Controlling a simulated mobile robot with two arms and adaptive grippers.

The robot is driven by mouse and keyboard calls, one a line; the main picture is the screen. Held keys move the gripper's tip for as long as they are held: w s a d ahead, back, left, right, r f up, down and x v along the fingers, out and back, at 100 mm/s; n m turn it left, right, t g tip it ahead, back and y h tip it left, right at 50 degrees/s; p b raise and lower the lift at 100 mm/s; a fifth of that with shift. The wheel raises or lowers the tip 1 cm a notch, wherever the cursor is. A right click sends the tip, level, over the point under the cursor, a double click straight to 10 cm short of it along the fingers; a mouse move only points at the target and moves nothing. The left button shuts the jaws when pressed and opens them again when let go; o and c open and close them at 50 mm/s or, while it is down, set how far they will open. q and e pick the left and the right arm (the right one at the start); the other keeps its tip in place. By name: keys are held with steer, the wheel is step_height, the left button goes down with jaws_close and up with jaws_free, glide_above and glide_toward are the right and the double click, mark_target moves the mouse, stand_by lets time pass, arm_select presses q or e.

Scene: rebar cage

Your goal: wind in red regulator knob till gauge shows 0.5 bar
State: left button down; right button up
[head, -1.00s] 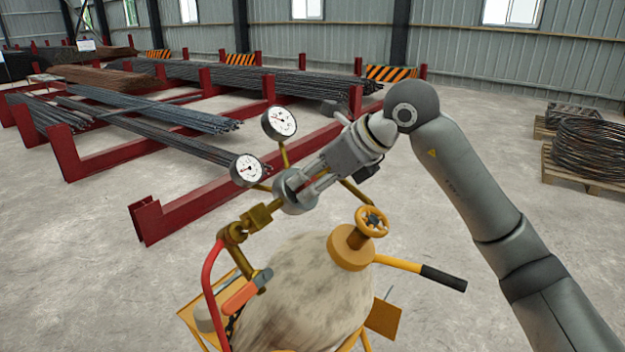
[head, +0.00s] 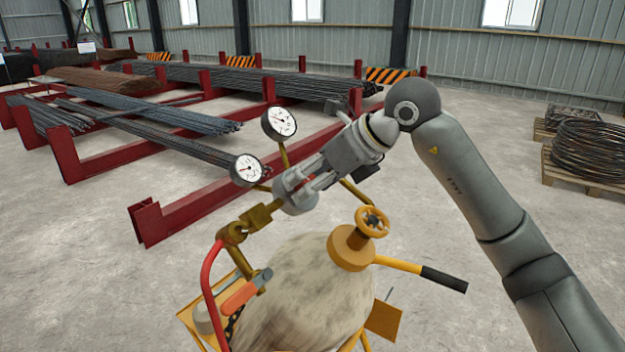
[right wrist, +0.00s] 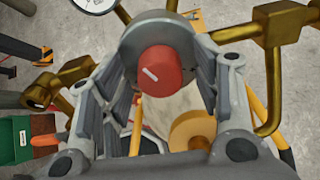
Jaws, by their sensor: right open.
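The red regulator knob (right wrist: 160,72), with a white line on its face, shows in the right wrist view in front of a round grey regulator body. My right gripper (right wrist: 158,90) is open, its fingers on either side of the knob; contact cannot be told. Two round white gauges, a lower left one (head: 247,169) and an upper one (head: 280,122), stand beside the regulator. Their scale numbers are too small to read. My left gripper is not in view.
Brass fittings (head: 256,217) join the regulator to a red hose (head: 208,280). Below are a dusty cylinder (head: 300,290), a yellow handwheel (head: 372,222) and a black-gripped handle (head: 443,279). Red racks (head: 165,215) with rebar stand behind.

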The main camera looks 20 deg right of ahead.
steer(key=v, duration=1.2)
steer(key=shift+s, duration=0.1)
